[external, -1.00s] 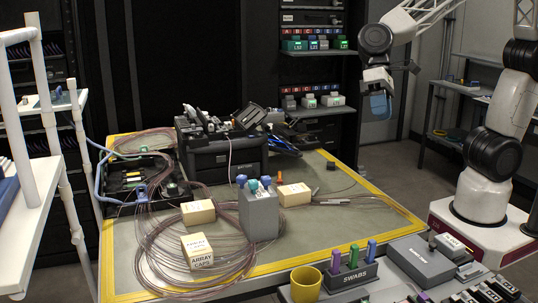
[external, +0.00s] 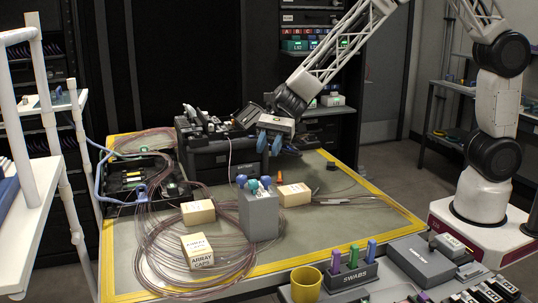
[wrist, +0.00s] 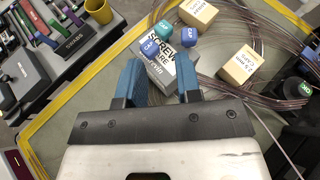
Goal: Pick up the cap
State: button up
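Several small caps, blue and teal, stand on a grey block (external: 259,215) near the middle of the table. Which one is meant, I cannot tell. My gripper (external: 269,144) is raised behind the block, in front of the splicer's right side, pointing down. In the wrist view its blue fingers (wrist: 157,62) are apart with nothing held between them. The block and caps lie beyond the fingertips.
The black splicer (external: 220,150) stands at the back. A cream box (external: 294,194) sits right of the block, and others (external: 198,212) (external: 197,250) sit to its left among coiled fibres. A yellow cup (external: 306,284) and swab stand (external: 350,275) are at the front.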

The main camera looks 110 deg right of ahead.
aim_at(243, 175)
jog(key=w+d+f+m, duration=0.1)
jog(key=w+d+f+m+t, duration=0.1)
jog(key=d, duration=0.1)
jog(key=shift+w+f, duration=0.15)
jog(key=shift+w, duration=0.05)
jog(key=shift+a, duration=0.15)
jog(key=shift+x, duration=1.25)
jog(key=shift+w, duration=0.1)
jog(key=shift+x, duration=2.5)
jog(key=shift+f, duration=0.15)
jog(key=shift+c, duration=0.2)
grip_shut()
